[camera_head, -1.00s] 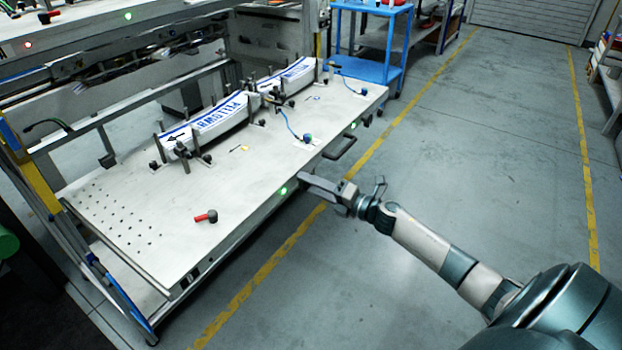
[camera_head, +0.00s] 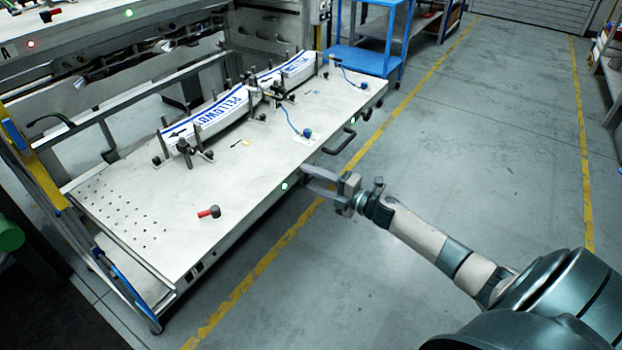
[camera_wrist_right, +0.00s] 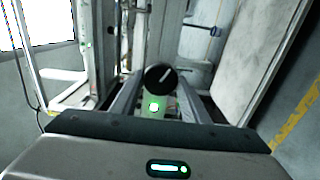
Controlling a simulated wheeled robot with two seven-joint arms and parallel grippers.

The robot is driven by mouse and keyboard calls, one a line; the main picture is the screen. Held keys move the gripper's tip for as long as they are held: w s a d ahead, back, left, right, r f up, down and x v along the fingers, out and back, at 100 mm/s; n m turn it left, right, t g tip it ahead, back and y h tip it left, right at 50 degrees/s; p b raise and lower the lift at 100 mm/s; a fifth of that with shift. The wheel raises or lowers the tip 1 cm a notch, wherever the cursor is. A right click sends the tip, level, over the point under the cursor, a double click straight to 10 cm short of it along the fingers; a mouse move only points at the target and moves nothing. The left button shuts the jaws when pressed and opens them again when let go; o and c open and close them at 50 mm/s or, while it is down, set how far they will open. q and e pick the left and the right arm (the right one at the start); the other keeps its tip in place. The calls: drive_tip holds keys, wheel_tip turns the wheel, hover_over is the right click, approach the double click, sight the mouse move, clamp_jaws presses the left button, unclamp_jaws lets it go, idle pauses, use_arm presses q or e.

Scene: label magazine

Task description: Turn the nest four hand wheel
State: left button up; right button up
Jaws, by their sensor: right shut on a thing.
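A round black hand wheel with a pale line across its face (camera_wrist_right: 161,77) shows in the right wrist view, between the two fingers of my right gripper (camera_wrist_right: 166,98). The fingers are shut on its sides. In the head view my right gripper (camera_head: 308,182) is at the front edge of the pale bench (camera_head: 130,255), beside a green light (camera_head: 284,186). My left gripper is not in view.
Curved white label strips with blue print (camera_head: 222,112) lie among dark clamps on the bench. A black handle (camera_head: 340,140) juts from the front edge. A blue cart (camera_head: 370,60) stands behind. The floor at right is clear.

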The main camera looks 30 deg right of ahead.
drive_tip(key=shift+d, duration=0.1)
drive_tip(key=o, duration=1.1)
drive_tip(key=shift+c, duration=0.2)
drive_tip(key=shift+s, duration=0.1)
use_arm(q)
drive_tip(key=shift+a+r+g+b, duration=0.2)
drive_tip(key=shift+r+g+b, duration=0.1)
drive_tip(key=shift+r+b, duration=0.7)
use_arm(e)
drive_tip(key=v, duration=1.7)
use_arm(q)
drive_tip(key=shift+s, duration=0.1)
use_arm(e)
drive_tip(key=shift+s, duration=0.1)
